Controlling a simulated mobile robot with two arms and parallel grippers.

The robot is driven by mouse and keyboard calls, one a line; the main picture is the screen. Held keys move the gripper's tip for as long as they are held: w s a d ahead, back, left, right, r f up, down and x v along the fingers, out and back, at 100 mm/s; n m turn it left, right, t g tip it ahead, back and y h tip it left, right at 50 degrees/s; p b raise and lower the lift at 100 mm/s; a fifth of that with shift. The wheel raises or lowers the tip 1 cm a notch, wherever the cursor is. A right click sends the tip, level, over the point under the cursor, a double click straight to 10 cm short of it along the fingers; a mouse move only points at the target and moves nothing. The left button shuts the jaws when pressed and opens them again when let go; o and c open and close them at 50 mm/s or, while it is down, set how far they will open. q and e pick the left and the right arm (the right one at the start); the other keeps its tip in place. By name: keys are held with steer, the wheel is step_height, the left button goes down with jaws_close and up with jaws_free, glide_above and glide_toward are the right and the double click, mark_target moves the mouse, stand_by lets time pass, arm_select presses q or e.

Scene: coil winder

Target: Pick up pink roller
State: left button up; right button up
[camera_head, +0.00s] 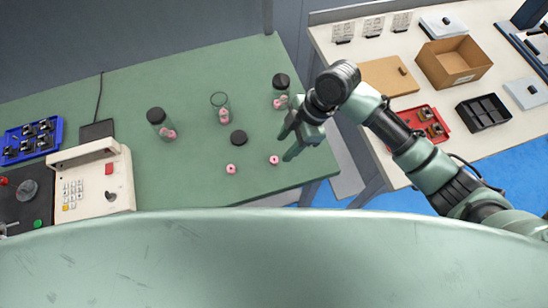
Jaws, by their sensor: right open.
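Two small pink rollers lie loose on the green table (190,192): one pink roller (231,169) near the front middle and another pink roller (273,160) to its right. More pink pieces sit in clear jars: the left jar (161,124) and the right jar (281,91) have black lids on, and the middle jar (221,107) is open at the top. A black lid (239,138) lies between the middle jar and the loose rollers. My right gripper (287,147) is open and empty, with its fingers above and just right of the right-hand loose roller. My left gripper is out of view.
A beige keypad machine (91,182) and a blue tray (30,141) stand at the table's left. A second, pale table (400,104) at the right holds a cardboard box (453,64), a red tray (424,123) and a black divided bin (483,112). The green table's centre left is clear.

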mark_target(274, 159)
steer(key=shift+w+n, duration=0.15)
steer(key=shift+n, duration=0.15)
steer(key=p+x, duration=0.2)
steer(key=x, duration=0.4)
steer(key=shift+f, duration=0.25)
steer(key=shift+a+f, duration=0.15)
steer(key=shift+f, duration=0.2)
jaws_close()
